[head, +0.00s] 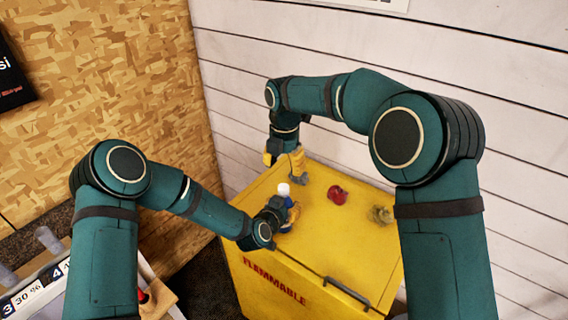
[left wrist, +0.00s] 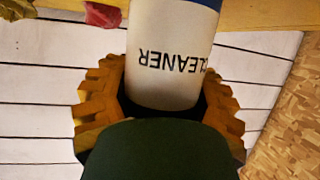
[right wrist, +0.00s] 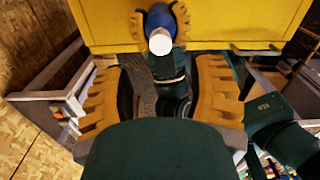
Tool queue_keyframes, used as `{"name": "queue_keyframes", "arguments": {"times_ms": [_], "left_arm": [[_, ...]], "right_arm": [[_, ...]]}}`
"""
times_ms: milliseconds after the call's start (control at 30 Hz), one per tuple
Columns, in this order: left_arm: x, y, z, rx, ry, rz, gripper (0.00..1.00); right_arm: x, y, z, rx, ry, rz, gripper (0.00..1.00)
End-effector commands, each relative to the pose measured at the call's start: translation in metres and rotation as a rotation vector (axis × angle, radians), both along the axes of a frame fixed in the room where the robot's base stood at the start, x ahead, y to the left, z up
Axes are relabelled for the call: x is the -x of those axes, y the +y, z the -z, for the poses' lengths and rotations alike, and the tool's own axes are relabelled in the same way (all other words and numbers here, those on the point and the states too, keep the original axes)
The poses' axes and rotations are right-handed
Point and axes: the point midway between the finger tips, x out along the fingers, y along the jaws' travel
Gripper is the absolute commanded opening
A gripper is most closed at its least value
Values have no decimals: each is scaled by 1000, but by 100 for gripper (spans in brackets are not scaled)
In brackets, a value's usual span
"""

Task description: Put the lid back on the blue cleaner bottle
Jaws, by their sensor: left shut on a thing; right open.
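The blue cleaner bottle (head: 284,191) stands upright over the near left part of the yellow cabinet, a white piece at its top. The right wrist view shows its blue body and round white top (right wrist: 160,42). I cannot tell whether that white piece is the lid or the bare neck. My left gripper (head: 288,214) is shut around the bottle's body; its fingers flank the "CLEANER" label (left wrist: 175,62), which reads upside down in the left wrist view. My right gripper (head: 284,163) is open and empty, behind and above the bottle. No separate lid shows.
The yellow flammable cabinet (head: 330,235) has a handle (head: 346,292) at its front edge. A red apple-like thing (head: 337,195) and an olive-coloured lump (head: 381,215) lie on its top, right of the bottle. A white plank wall (head: 485,110) rises behind. The cabinet top between them is clear.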

Motion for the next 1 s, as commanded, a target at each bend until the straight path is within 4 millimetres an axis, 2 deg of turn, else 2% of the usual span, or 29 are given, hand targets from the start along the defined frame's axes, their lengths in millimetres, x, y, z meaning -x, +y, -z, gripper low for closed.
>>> {"name": "queue_keyframes", "arguments": {"times_ms": [100, 267, 700, 867, 1000], "left_arm": [[0, 0, 0, 0, -1, 0, 0], [0, 0, 0, 0, -1, 0, 0], [0, 0, 0, 0, -1, 0, 0], [0, 0, 0, 0, -1, 0, 0], [0, 0, 0, 0, -1, 0, 0]], "right_arm": [[0, 0, -1, -2, -1, -141, 56], [0, 0, -2, -4, -2, -249, 56], [0, 0, -1, -5, -2, -274, 56], [0, 0, 11, -5, 0, -274, 56], [1, 0, 32, -3, 2, -273, 56]]}}
